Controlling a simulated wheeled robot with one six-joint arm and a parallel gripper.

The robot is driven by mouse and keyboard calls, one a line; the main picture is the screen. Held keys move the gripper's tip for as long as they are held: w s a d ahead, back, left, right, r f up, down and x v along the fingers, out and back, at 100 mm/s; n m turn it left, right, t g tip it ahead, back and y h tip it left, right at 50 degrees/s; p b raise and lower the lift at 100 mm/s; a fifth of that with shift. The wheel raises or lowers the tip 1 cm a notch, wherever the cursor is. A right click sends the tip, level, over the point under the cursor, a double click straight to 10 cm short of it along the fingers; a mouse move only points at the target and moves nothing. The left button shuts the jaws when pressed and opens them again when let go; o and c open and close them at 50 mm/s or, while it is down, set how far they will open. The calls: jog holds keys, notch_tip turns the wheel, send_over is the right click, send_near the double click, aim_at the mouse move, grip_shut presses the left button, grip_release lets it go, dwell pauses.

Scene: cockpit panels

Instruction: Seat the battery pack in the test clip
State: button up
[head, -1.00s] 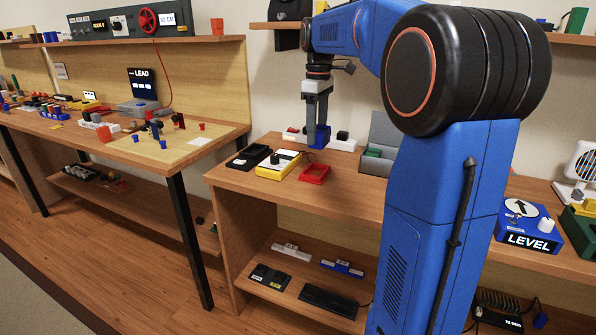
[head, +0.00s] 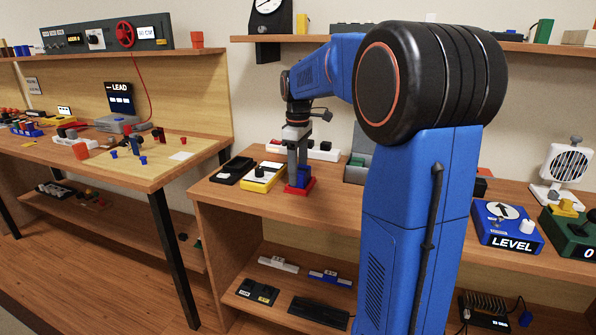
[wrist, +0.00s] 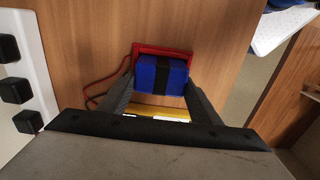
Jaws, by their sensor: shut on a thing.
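The battery pack is a blue block with a black band (wrist: 149,76), held between the two grey fingers of my gripper (wrist: 160,93). In the head view the pack (head: 304,177) is low over the bench, under my gripper (head: 298,172). The test clip is a red open tray (head: 308,187) on the bench. In the wrist view its red rim (wrist: 163,47) shows beyond the pack, with a red wire on the left. The pack is upright at the clip and hides much of its inside. I cannot tell whether its base touches the clip floor.
A yellow meter (head: 259,183) and a black tray (head: 232,168) stand left of the clip. A white strip with black knobs (head: 322,152) lies behind; it also shows in the wrist view (wrist: 32,62). A grey bin (head: 355,172) stands to the right. Bare bench lies in front.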

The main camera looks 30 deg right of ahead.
jog(key=shift+f, duration=0.2)
jog(key=o, duration=1.3)
jog(key=shift+r, duration=0.1)
notch_tip(320, 180, up, 12)
jog(key=s+a+f+m+t, duration=0.1)
jog(key=s+a+f+m, duration=0.15)
jog(key=s+a, duration=0.35)
jog(key=s+a+f+m+t, duration=0.1)
jog(key=s+a+f, duration=0.25)
jog(key=s, duration=0.55)
jog(key=s+a+f+m+t, duration=0.1)
jog(key=s+a+f, duration=0.1)
jog(key=s+f, duration=0.2)
jog(key=s+a+f+m+t, duration=0.1)
jog(key=s+a+f, duration=0.1)
jog(key=s+f, duration=0.3)
jog(key=s+a+f+m, duration=0.1)
jog(key=s+f+m, duration=0.1)
jog(key=s+f, duration=0.2)
jog(key=shift+s+a+f+t, duration=0.2)
jog(key=shift+s, duration=0.55)
jog(key=shift+s+a+f+t, duration=0.2)
jog(key=shift+s, duration=0.5)
